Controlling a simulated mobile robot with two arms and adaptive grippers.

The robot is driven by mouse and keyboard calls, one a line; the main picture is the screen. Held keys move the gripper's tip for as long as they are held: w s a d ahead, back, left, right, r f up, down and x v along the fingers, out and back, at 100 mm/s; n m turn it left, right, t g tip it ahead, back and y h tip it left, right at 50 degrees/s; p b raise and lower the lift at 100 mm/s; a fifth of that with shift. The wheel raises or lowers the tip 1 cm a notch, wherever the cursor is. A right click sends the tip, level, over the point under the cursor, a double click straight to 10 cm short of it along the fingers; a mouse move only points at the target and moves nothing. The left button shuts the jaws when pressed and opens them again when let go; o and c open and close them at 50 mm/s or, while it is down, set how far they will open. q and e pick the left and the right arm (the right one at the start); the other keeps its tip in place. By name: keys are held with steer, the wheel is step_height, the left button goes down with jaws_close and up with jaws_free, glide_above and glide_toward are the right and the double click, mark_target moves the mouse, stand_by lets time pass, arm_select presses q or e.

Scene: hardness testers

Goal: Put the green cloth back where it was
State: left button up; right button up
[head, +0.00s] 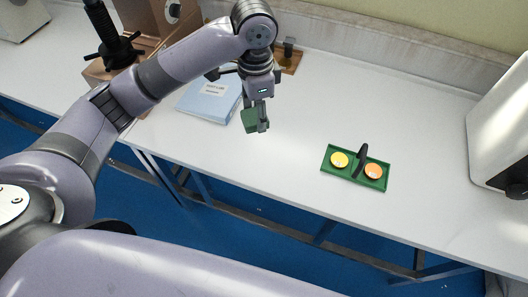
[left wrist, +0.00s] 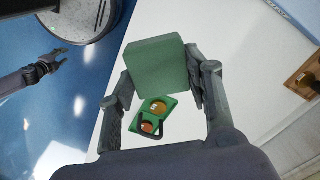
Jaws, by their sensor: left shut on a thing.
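The green cloth (head: 250,120), a thick folded block, hangs in my left gripper (head: 263,128) above the white table. In the left wrist view the cloth (left wrist: 157,65) sits between the two fingers of my left gripper (left wrist: 160,88), which is shut on it. My right gripper (left wrist: 58,66) shows small at the left of the left wrist view, empty over the blue floor, with its fingers seeming apart.
A green tray (head: 327,167) with a yellow disc (head: 340,160), an orange disc (head: 373,171) and a black handle stands right of the cloth. A blue booklet (head: 205,98) lies left. A wooden block (head: 290,60) is behind. A white machine (head: 500,120) stands right. The table between is clear.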

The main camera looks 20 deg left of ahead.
arm_select(q)
steer(key=w+d+f+m, duration=0.1)
steer(key=w+d+m, duration=0.1)
steer(key=w+m, duration=0.25)
steer(key=m, duration=0.3)
glide_above(270, 158)
step_height(270, 158, down, 16)
steer(key=shift+r, duration=0.1)
steer(key=shift+f+p, duration=0.35)
steer(key=shift+f, duration=2.3)
arm_select(e)
steer(key=shift+s+d+r, duration=0.15)
steer(key=shift+d+r, duration=0.05)
steer(key=shift+r, duration=0.15)
arm_select(q)
steer(key=shift+f, duration=0.15)
steer(key=o, duration=1)
arm_select(e)
steer(key=shift+d, duration=0.15)
